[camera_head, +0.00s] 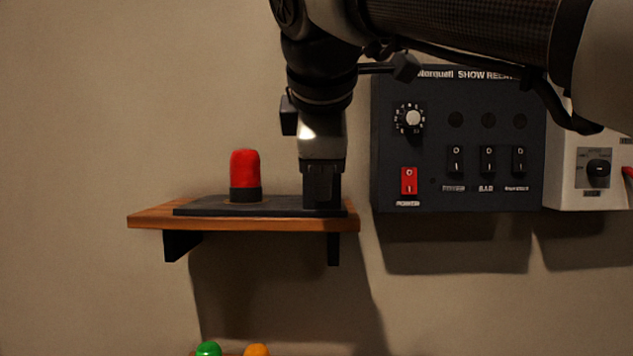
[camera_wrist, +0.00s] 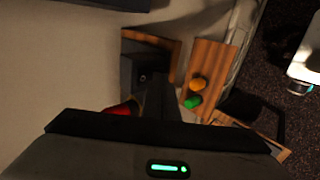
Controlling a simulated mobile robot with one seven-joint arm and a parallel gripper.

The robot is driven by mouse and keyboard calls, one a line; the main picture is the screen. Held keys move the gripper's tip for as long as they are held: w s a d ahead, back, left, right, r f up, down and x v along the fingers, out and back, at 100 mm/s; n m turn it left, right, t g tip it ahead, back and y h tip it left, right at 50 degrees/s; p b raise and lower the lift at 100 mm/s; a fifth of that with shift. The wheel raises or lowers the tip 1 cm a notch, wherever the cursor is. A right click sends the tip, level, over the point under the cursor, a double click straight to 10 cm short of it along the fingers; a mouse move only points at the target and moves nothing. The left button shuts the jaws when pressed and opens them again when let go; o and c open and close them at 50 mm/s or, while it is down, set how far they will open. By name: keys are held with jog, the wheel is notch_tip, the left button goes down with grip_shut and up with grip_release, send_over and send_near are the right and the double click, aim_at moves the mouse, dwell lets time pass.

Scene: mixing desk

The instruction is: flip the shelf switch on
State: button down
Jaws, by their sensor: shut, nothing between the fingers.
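A wooden wall shelf (camera_head: 150,217) holds a flat black base (camera_head: 215,209) with a red lamp (camera_head: 245,168) on its left part. My gripper (camera_head: 322,203) points straight down over the right end of the base, with its fingers shut and empty. The fingertips are at or just above the base; I cannot tell whether they touch it. In the wrist view, a small dark round part (camera_wrist: 142,77) shows on the base beside my fingers; it may be the shelf switch, but its position is unclear. The red lamp is partly hidden there by my gripper.
A dark wall panel (camera_head: 460,200) with a knob, a red switch and several black switches hangs to the right. A pale box (camera_head: 575,190) with a dial adjoins it. Green (camera_head: 208,349) and orange (camera_head: 257,350) domes sit below the shelf.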

jog(key=shift+w+f+b, duration=0.1)
jog(key=shift+w+b, duration=0.1)
jog(key=shift+b, duration=0.35)
jog(key=shift+r+t+p, duration=0.3)
jog(key=shift+r+p, duration=0.6)
